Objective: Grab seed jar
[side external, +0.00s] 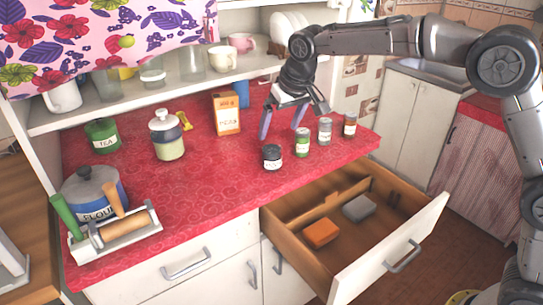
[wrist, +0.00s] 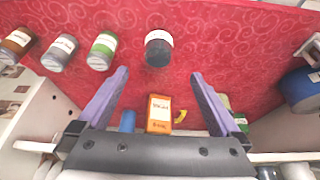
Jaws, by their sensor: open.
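My gripper (side external: 280,132) is open and empty above the counter, behind the dark jar. In the wrist view the dark jar (wrist: 158,50) lies just beyond the fingertips (wrist: 159,75), roughly midway between them and apart from both. The green jar (wrist: 102,51) is to its left.
An orange box (side external: 227,113) stands behind, left of my gripper. A glass canister (side external: 167,136), green tin (side external: 102,136), flour pot (side external: 93,192) and rolling-pin tray (side external: 152,231) are farther left. An open drawer (side external: 290,250) juts out below the jars. The middle counter is clear.

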